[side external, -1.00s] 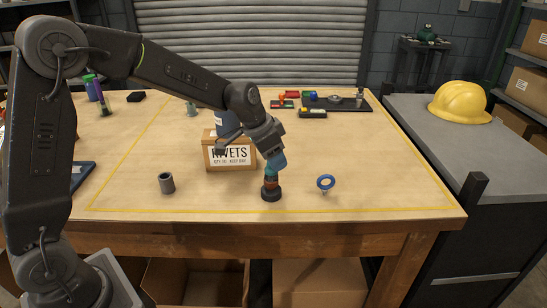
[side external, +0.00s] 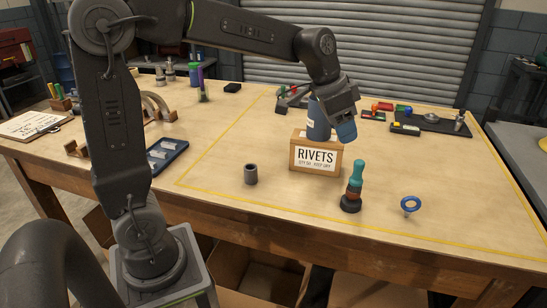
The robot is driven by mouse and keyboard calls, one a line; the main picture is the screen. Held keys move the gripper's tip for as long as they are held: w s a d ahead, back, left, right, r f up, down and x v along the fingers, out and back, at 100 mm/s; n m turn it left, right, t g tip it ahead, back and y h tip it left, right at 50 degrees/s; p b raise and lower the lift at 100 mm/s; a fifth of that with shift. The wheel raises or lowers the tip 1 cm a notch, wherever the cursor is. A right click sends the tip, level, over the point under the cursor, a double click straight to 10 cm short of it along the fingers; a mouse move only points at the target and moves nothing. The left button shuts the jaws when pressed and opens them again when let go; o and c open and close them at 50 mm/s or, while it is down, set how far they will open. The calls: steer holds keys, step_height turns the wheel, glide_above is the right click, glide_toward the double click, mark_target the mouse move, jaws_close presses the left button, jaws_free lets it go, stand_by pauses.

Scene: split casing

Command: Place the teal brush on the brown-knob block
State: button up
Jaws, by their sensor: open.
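The teal brush (side external: 358,171) stands nearly upright in the side external view, right of the rivets box. Under it is the brown-knob block (side external: 351,203), with a dark round base and a brown upper part. The brush rests on top of the block and appears to touch it. My gripper (side external: 346,131), with blue fingertips, is above and slightly left of the brush, clear of it. It is open and holds nothing visible. The gap between its fingers is hard to see from this angle.
The rivets box (side external: 316,157) and a blue container (side external: 318,122) stand left of the brush. A black tray (side external: 440,124) lies at the back right. The table right of the brush is mostly clear.

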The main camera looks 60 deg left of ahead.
steer(key=s+f+n, duration=0.1)
steer(key=s+n, duration=0.1)
steer(key=s, duration=0.8)
steer(key=s+d+f+n+t+y, duration=0.1)
steer(key=s+n, duration=0.1)
steer(key=s, duration=0.9)
steer(key=shift+d+f+y, duration=0.3)
steer(key=shift+f, duration=0.1)
